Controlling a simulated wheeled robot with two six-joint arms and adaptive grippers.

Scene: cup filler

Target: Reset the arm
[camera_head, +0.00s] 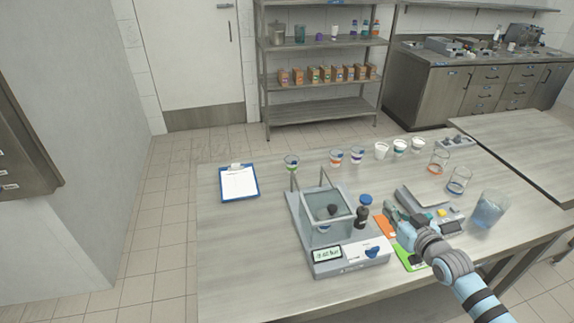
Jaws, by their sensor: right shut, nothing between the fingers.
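My right gripper (391,209) is shut and empty. My right arm comes in from the lower right, and the gripper is over the right part of the table (225,250), just right of the scale. The scale (345,262) has a glass draft box and a lit display. A dark bottle (361,217) stands between the scale's box and my gripper. My wrist partly hides a green card (410,258) and an orange card (384,228). My left gripper is not in view.
Several cups line the table's back, one of them white (381,150). A clipboard (239,183) lies at the left. A shelf rack (322,82) stands behind. The front left of the table is clear.

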